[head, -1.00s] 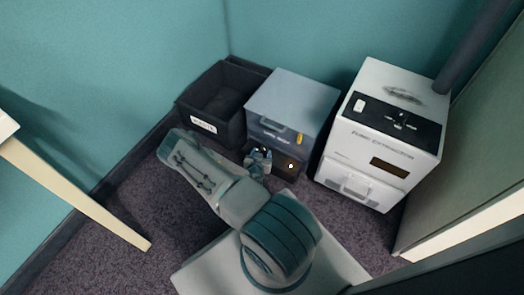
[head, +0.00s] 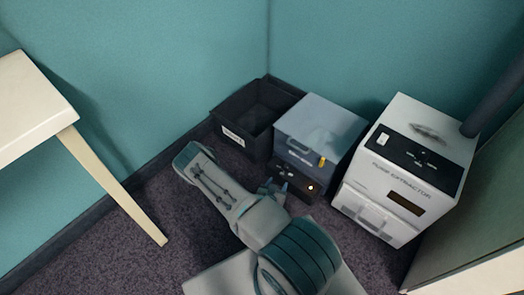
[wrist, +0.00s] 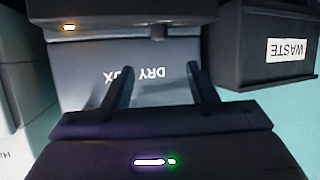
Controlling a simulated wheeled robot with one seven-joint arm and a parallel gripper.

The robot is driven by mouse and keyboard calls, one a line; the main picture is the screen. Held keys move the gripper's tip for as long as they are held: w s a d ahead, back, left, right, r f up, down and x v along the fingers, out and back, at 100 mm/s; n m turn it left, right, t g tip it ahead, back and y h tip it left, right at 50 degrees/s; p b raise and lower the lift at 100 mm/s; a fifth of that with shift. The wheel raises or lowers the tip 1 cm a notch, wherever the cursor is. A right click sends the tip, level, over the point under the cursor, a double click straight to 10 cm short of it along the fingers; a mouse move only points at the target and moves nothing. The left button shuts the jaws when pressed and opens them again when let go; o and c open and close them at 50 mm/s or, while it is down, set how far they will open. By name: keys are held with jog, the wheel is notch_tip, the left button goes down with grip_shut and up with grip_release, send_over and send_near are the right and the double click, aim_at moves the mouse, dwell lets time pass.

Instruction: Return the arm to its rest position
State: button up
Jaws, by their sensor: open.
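My gripper (head: 277,187) is low in front of the dry box, partly hidden behind my own arm in the head view. In the wrist view my gripper (wrist: 160,88) shows two dark fingers spread apart with nothing between them. The grey-blue dry box (head: 318,128) sits on a dark base with a small orange light (head: 311,188). The wrist view shows the dry box (wrist: 75,85) upside down, with its lettering beyond the fingers. Whether the fingers touch it I cannot tell.
A black waste bin (head: 232,118) stands left of the dry box, against the wall. A white fume extractor (head: 405,165) with a dark pipe stands at the right. A pale table (head: 30,105) is at the left. Carpet (head: 125,265) is clear between table and arm.

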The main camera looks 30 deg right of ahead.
jog(key=w+a+r+m+g+y+p, duration=0.1)
jog(key=w+a+r+p, duration=0.25)
jog(key=r, duration=0.25)
jog(key=w+a+r+g+y+p, duration=0.1)
jog(key=w+a+r+y+p, duration=0.1)
jog(key=w+r+p, duration=0.3)
jog(key=w+a+r+n+g+y+p, duration=0.1)
jog(key=a+r+y+p, duration=0.4)
jog(key=r, duration=1.2)
jog(key=w+a+r+n+y+p, duration=0.15)
jog(key=a+r+p, duration=0.4)
jog(key=r, duration=1.25)
jog(key=s+a+r+n+g+y+p, duration=0.1)
jog(key=s+a+r+n+p, duration=0.2)
jog(key=r, duration=0.8)
jog(key=s+a+r+n+y+p, duration=0.1)
jog(key=s+a+r+p, duration=0.3)
jog(key=r, duration=0.7)
jog(key=s+d+r+n+g+p, duration=0.1)
jog(key=s+r+n+p, duration=0.3)
jog(key=s+r, duration=1.3)
jog(key=shift+s+d+r+g+h+p, duration=0.2)
jog(key=shift+s+r+g+h+p, duration=0.2)
jog(key=shift+s+p, duration=0.5)
jog(key=shift+w, duration=0.2)
